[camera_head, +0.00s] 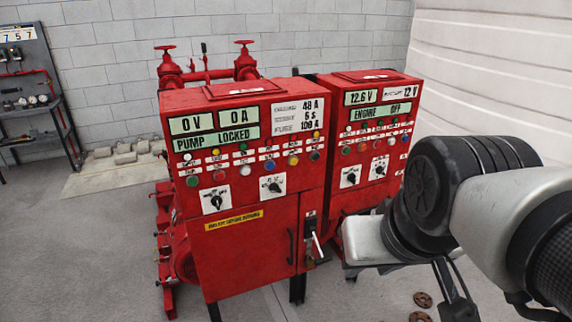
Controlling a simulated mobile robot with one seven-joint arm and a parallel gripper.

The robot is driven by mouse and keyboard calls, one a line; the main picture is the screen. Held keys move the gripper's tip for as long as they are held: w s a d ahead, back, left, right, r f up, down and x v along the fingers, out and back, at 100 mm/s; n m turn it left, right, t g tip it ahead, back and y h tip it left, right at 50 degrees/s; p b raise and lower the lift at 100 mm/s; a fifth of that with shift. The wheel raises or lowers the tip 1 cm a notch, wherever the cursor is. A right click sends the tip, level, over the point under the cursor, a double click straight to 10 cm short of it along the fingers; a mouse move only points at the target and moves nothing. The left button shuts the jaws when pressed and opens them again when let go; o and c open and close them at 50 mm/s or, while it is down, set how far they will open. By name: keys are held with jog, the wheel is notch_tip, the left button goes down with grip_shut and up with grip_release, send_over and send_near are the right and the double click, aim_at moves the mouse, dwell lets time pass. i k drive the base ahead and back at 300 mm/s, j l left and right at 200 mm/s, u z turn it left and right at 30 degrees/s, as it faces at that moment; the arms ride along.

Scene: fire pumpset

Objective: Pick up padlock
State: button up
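The padlock is hard to make out. A small brownish shape (310,262) hangs below the pale lever (317,245) at the right edge of the left red cabinet's lower door; it may be the padlock, but it is too small to be sure. My arm comes in from the right, in front of the right cabinet. My gripper cannot be made out clearly; grey and black parts of my arm's end stand just right of the lever, apart from it in the picture. I cannot see the fingertips or whether anything is held.
The left red cabinet (245,235) has a "PUMP LOCKED" display, buttons and a dark door handle (291,246). The right red cabinet (362,115) stands beside it. Red valves (168,68) rise behind. Two rusty discs (423,299) lie on the floor. Open floor lies at left.

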aim_at(310, 263)
jog(key=l+u, duration=0.15)
jog(key=l, duration=0.2)
jog(key=i, duration=0.65)
jog(key=i+j+z, duration=0.1)
jog(key=j+z, duration=0.3)
jog(key=j, duration=0.4)
jog(key=j+z, duration=0.35)
jog(key=j, duration=0.5)
jog(key=k+l+z, duration=0.1)
jog(key=l, duration=0.25)
jog(key=j+u, duration=0.1)
jog(key=j, duration=0.2)
jog(key=i, duration=0.05)
